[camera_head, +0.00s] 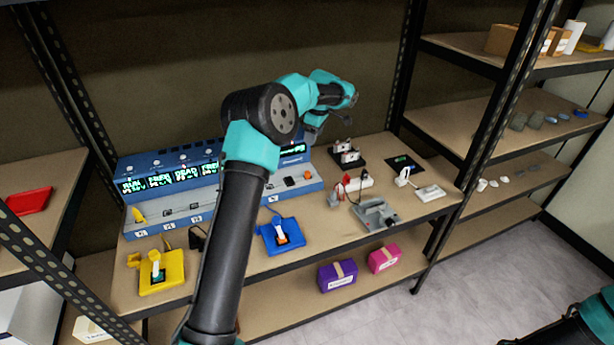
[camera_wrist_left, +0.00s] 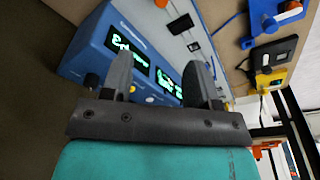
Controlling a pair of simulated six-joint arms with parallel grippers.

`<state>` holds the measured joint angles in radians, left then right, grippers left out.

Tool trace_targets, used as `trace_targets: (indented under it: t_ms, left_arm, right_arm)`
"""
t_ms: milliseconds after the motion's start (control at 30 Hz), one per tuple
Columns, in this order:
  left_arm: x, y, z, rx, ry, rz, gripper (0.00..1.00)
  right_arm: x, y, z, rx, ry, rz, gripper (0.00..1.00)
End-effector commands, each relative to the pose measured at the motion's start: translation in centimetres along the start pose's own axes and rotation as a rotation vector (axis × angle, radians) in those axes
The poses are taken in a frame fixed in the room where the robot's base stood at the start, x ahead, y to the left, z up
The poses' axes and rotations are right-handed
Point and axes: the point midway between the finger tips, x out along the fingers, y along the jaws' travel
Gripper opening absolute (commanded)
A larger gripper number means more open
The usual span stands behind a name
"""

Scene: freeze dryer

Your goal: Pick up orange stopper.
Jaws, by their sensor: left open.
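A small orange piece (camera_head: 307,174) sits at the right end of the long blue device (camera_head: 140,165). Another orange patch (camera_head: 282,239) shows at the foot of a white piece on the blue holder (camera_head: 268,233). I cannot tell which of these is the stopper. My left gripper (camera_head: 314,130) is above the right part of the blue device, partly hidden by its own wrist. In the left wrist view the gripper (camera_wrist_left: 165,72) is open, its fingers apart with the device's green displays behind them. Nothing is seen between them. My right gripper is out of view.
A yellow holder (camera_head: 155,284) stands at the shelf's front left. Purple (camera_head: 337,276) and pink (camera_head: 384,259) boxes are lower. Black shelf posts (camera_head: 478,150) bound the right.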

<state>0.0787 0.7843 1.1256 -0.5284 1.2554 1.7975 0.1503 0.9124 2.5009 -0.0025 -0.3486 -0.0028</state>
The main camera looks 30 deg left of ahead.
Motion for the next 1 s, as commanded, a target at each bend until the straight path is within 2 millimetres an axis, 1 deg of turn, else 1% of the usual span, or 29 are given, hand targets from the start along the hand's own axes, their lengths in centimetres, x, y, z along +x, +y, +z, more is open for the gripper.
trace_targets:
  t_ms: [167,633,800,1000]
  left_arm:
    - [2.4,-0.1,0.0,0.001,-0.001,-0.004,0.54]
    - [10.3,-0.1,0.1,0.001,-0.001,-0.004,0.54]
    - [11.7,-0.1,0.1,0.001,-0.001,-0.002,0.54]
    - [11.8,-0.1,0.1,0.001,-0.001,-0.001,0.54]
  right_arm:
    - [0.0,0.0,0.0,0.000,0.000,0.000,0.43]
    - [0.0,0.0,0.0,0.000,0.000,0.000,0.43]
    - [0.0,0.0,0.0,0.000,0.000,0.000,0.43]
    - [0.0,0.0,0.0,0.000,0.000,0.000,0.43]
